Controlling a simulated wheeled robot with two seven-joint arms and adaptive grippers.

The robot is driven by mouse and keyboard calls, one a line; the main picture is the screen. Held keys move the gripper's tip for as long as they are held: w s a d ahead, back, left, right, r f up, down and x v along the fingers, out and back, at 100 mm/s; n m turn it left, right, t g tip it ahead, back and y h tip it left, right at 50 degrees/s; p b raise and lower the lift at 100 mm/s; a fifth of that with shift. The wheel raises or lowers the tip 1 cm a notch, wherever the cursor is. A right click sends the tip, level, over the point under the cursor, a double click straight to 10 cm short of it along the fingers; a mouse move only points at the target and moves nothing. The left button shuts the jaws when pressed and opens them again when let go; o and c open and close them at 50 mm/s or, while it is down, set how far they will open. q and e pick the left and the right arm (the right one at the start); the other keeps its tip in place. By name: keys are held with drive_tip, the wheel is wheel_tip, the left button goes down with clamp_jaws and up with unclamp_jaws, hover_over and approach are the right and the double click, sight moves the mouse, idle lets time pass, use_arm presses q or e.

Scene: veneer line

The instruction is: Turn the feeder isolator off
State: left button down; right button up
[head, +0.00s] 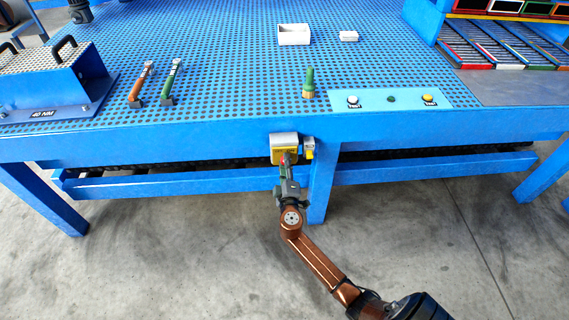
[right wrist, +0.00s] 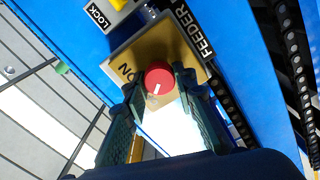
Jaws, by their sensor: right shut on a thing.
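The feeder isolator is a grey box with a yellow face plate (head: 284,150) on the front edge of the blue bench. In the right wrist view its plate (right wrist: 138,45) reads FEEDER and ON, with a round red knob (right wrist: 160,76) on it. A short white mark on the knob points down and slightly left in that view. My right gripper (head: 287,166) reaches up to the plate. Its fingertips (right wrist: 158,80) are shut on the red knob, one on either side. The lower plate is partly hidden by the fingers and glare. My left gripper is not in view.
A yellow piece (head: 308,146) sits right beside the isolator, with a LOCK label (right wrist: 97,15) near it. A bench leg (head: 322,185) stands just right of my gripper. Tools, a button panel (head: 385,99) and a white box (head: 294,35) are on the bench top.

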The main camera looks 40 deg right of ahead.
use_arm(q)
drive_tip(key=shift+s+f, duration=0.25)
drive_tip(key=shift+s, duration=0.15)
use_arm(e)
drive_tip(key=shift+w+a+n, duration=0.1)
drive_tip(key=shift+a+n, duration=0.1)
drive_tip(key=shift+n, duration=1)
drive_tip(key=o, duration=1.1)
drive_tip(key=shift+o, duration=0.3)
drive_tip(key=shift+d, duration=0.1)
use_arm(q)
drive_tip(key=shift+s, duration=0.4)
use_arm(e)
drive_tip(key=v, duration=1.2)
